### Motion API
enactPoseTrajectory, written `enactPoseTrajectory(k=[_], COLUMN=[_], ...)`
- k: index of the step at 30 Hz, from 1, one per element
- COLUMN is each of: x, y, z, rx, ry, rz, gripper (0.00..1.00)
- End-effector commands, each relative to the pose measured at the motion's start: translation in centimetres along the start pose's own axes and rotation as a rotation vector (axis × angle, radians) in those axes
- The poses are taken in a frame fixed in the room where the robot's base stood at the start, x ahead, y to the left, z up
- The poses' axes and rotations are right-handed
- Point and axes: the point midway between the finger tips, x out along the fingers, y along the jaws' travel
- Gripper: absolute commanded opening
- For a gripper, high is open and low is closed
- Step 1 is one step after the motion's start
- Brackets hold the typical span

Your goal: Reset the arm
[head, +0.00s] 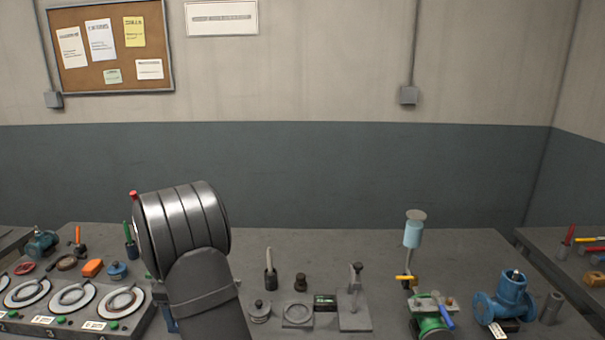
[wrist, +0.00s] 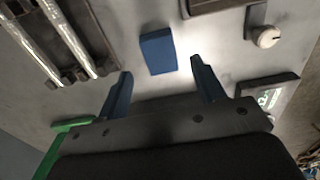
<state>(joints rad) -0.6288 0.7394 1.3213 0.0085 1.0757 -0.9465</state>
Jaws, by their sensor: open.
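My arm rises in front of the bench in the head view, its large grey metal joint (head: 185,230) left of the middle. In the wrist view my gripper (wrist: 161,68) shows two dark blue fingers spread wide apart. Nothing is held between them. A flat blue block (wrist: 158,51) lies on the grey surface beyond the fingertips. I cannot tell how far below the fingers it is.
The grey bench (head: 385,245) carries a row of round dials (head: 72,296) at left, a small stand (head: 355,300), a green-bodied valve (head: 432,322) and a blue valve (head: 510,295) at right. A green bar (wrist: 60,140) is close to my gripper's left.

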Motion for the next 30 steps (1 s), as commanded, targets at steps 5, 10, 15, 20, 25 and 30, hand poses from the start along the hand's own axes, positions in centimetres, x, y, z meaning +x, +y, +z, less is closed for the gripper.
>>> enactPoseTrajectory(k=[5, 10, 15, 20, 25, 30], x=[3.8, 2.2, 0.7, 0.2, 0.1, 0.4], y=[-0.1, 0.1, 0.0, 0.0, 0.0, 0.0], z=[0.1, -0.1, -0.1, 0.0, 0.0, 0.0], rx=[0.0, 0.0, 0.0, 0.0, 0.0, 0.0], ry=[-0.002, 0.003, 0.001, 0.0, 0.0, 0.0], rz=[-0.004, 0.004, 0.002, 0.001, 0.0, 0.0], gripper=[0.63, 0.63, 0.63, 0.63, 0.63, 0.63])
